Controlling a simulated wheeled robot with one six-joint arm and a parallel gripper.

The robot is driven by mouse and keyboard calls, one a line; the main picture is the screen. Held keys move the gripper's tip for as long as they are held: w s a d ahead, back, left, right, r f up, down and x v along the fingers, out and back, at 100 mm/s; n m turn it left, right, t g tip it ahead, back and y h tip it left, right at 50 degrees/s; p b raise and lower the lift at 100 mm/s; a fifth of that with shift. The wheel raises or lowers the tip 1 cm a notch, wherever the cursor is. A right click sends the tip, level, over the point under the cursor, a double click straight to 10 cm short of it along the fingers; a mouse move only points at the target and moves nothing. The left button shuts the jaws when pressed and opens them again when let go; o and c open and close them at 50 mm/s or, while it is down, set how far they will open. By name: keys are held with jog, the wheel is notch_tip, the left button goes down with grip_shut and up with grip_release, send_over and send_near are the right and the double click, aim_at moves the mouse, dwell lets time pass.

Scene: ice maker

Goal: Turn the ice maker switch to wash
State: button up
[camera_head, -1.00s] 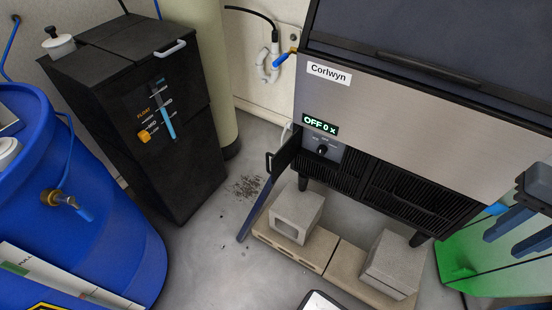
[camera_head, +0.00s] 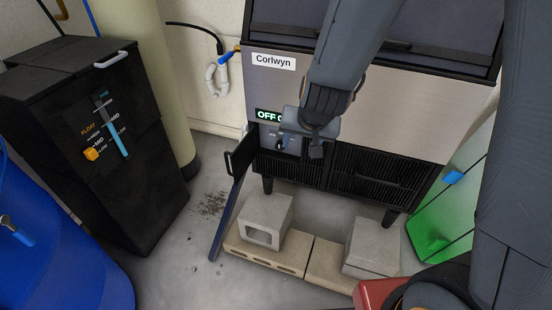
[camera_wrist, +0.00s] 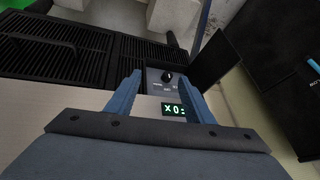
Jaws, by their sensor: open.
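The ice maker (camera_head: 400,110) is a steel-fronted machine labelled Corlwyn, and its display (camera_head: 264,115) begins with OFF. Its black switch knob (camera_wrist: 168,77) sits on a small grey panel, beside the green display (camera_wrist: 174,109) in the wrist view. In the head view, my gripper (camera_head: 297,146) is in front of that panel and partly covers the knob and display. In the wrist view, my gripper (camera_wrist: 163,84) is open, with blue fingers on either side of the knob. I cannot tell any contact with it.
A small black door (camera_head: 242,153) stands open left of the panel. Black vent grilles (camera_head: 375,180) lie to the right. Concrete blocks (camera_head: 268,217) are on the floor below.

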jog(key=w+a+f+m+t+h+b, duration=0.3)
jog(key=w+a+f+t+b, duration=0.25)
jog(key=w+f+b, duration=0.55)
jog(key=m+t+h+b, duration=0.1)
jog(key=t+h+b, duration=0.4)
send_near(279, 148)
jog(key=w, duration=0.1)
jog(key=shift+m, duration=0.3)
jog(key=shift+d+b+x, duration=0.1)
jog(key=shift+b+x, duration=0.4)
jog(key=shift+x, duration=1.6)
jog(key=shift+d+b+x, duration=0.15)
jog(key=shift+b+x, duration=0.35)
jog(key=shift+x, duration=1.65)
jog(key=shift+s, duration=0.15)
jog(key=shift+c, duration=0.5)
